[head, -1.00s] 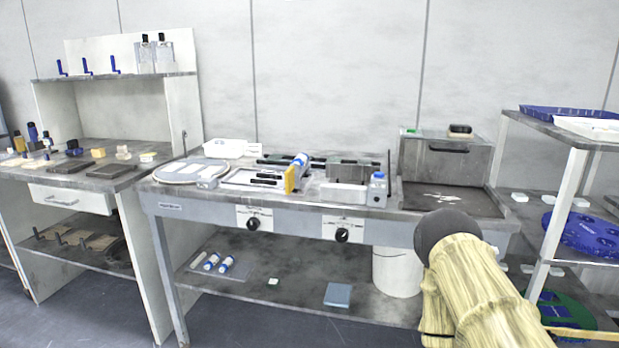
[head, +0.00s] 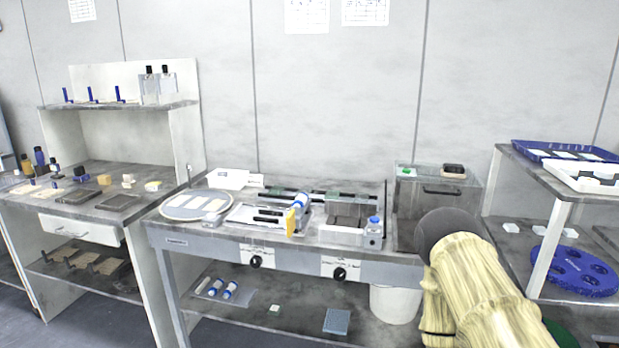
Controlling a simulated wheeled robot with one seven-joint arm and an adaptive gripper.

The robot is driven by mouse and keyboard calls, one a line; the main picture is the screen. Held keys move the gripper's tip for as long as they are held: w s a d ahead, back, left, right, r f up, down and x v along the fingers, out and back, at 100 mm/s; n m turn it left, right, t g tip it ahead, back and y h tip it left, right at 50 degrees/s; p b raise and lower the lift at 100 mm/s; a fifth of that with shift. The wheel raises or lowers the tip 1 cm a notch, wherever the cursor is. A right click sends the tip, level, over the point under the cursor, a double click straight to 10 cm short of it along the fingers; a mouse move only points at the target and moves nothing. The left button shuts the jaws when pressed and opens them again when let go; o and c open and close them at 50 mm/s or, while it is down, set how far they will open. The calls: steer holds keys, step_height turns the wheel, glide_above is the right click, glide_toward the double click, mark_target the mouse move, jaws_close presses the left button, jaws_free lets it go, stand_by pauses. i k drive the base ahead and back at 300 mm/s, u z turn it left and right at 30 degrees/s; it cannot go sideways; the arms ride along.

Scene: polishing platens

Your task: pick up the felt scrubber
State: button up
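I cannot tell for sure which thing is the felt scrubber. A small dark block with a lighter brown base (head: 454,171) lies on top of the grey box at the right end of the middle bench. A small green piece (head: 407,171) lies to its left. On the left bench are several small blocks, among them a dark flat block (head: 117,202) and a yellowish block (head: 103,180). My arm, in a pale yellow sleeve, rises at the lower right and hides part of the bench's right end. My gripper's fingers do not show.
The middle bench holds a round platen (head: 178,209), a blue-and-white bottle (head: 302,202) and metal fixtures. A white bucket (head: 394,303) stands beneath. The right rack carries a blue tray (head: 533,148), a white tray (head: 568,178) and a blue disc (head: 565,270). Floor shows at the lower left.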

mark_target(449, 170)
steer(key=k, duration=0.45)
steer(key=z, duration=0.7)
steer(key=i, duration=0.3)
steer(key=z, duration=0.25)
